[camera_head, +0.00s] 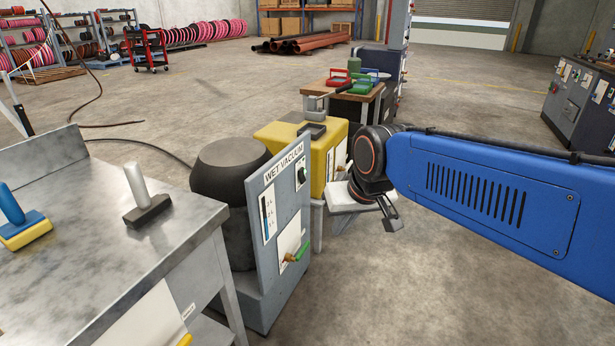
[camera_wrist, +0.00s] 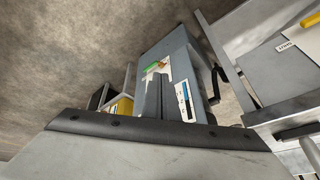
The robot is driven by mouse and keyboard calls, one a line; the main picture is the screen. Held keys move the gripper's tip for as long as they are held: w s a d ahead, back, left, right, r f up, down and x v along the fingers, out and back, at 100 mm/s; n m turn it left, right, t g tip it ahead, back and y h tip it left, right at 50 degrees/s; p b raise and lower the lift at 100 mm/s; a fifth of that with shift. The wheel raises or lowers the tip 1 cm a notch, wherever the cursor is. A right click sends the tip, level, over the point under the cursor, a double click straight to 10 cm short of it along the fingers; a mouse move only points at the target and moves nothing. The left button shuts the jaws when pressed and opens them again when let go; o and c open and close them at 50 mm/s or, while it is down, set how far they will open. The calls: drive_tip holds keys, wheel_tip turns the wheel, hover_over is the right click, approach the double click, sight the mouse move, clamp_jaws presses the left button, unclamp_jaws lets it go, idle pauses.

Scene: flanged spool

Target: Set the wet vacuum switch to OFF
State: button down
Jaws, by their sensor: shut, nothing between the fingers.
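The wet vacuum (camera_head: 232,200) has an upright grey panel with a "WET VACUUM" label in the head view. Its black switch knob (camera_head: 301,175) is on the upper right of that panel; the position it points to is too small to read. My gripper (camera_head: 391,218) is shut and empty, to the right of the panel and apart from it. In the wrist view the shut fingers (camera_wrist: 158,97) stand in front of the vacuum's panel (camera_wrist: 172,50), and I cannot make out the switch there.
A green-handled valve (camera_head: 297,254) sticks out low on the panel. A metal workbench (camera_head: 90,270) with brushes stands at the left. A yellow machine (camera_head: 283,135) and a small table with red and green items are behind. The floor at front right is clear.

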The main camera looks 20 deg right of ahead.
drive_tip(key=w+d+m, duration=0.3)
drive_tip(key=w+d, duration=0.2)
drive_tip(key=w, duration=1)
drive_tip(key=w+d+m+t, duration=0.1)
drive_tip(key=w+d+m, duration=0.3)
drive_tip(key=w, duration=1.1)
drive_tip(key=shift+d+f, duration=0.35)
drive_tip(key=shift+d, duration=0.85)
drive_tip(key=shift+w, duration=0.1)
approach(305, 181)
wheel_tip(305, 181, down, 3)
drive_tip(key=s+d, duration=0.1)
drive_tip(key=d, duration=0.1)
drive_tip(key=shift+w+a+f, duration=0.35)
drive_tip(key=shift+w+a, duration=0.2)
drive_tip(key=shift+w, duration=0.25)
drive_tip(key=shift+w+a+f, duration=0.35)
drive_tip(key=shift+w+a, duration=0.25)
drive_tip(key=shift+w, duration=0.2)
